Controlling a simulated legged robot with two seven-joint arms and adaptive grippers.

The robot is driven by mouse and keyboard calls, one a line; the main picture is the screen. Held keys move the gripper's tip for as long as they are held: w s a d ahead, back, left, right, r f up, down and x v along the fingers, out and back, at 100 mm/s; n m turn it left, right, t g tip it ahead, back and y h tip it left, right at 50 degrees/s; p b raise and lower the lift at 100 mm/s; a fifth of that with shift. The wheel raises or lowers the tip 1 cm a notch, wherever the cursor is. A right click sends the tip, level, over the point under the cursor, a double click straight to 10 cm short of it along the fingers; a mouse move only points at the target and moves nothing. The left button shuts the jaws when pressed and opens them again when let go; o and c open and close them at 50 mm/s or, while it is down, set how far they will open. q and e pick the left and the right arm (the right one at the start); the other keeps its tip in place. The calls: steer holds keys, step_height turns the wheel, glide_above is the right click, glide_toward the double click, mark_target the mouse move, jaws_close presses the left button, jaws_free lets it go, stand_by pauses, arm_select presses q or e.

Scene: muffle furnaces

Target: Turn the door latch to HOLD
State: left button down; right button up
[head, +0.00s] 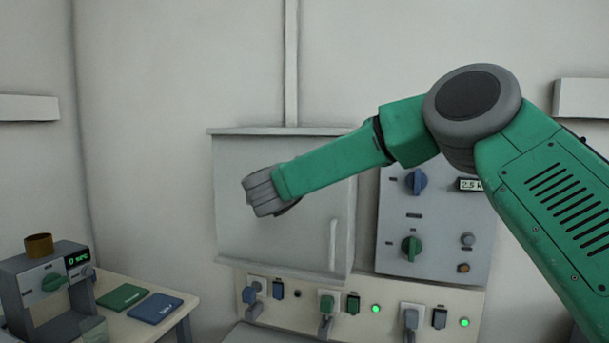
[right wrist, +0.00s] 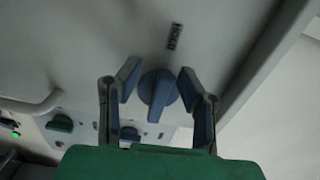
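The blue door latch (right wrist: 157,92) sits on the grey furnace door in the right wrist view, with its raised grip bar roughly upright in that picture. The HOLD label (right wrist: 175,37) is above it and slightly right. My right gripper (right wrist: 158,80) is open, one finger on each side of the latch, with visible gaps; I see no clear contact. In the head view my right gripper (head: 265,192) is in front of the furnace door (head: 305,225) and hides the latch. My left gripper is not in view.
The door has a pale vertical handle (head: 333,245). Right of it is a control panel (head: 440,215) with blue and green knobs. Below is a strip of sockets with plugs (head: 325,303). A side table at left holds a small device (head: 50,285) and green and blue books.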

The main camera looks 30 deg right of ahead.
steer(key=v, duration=1.2)
steer(key=shift+d, duration=0.1)
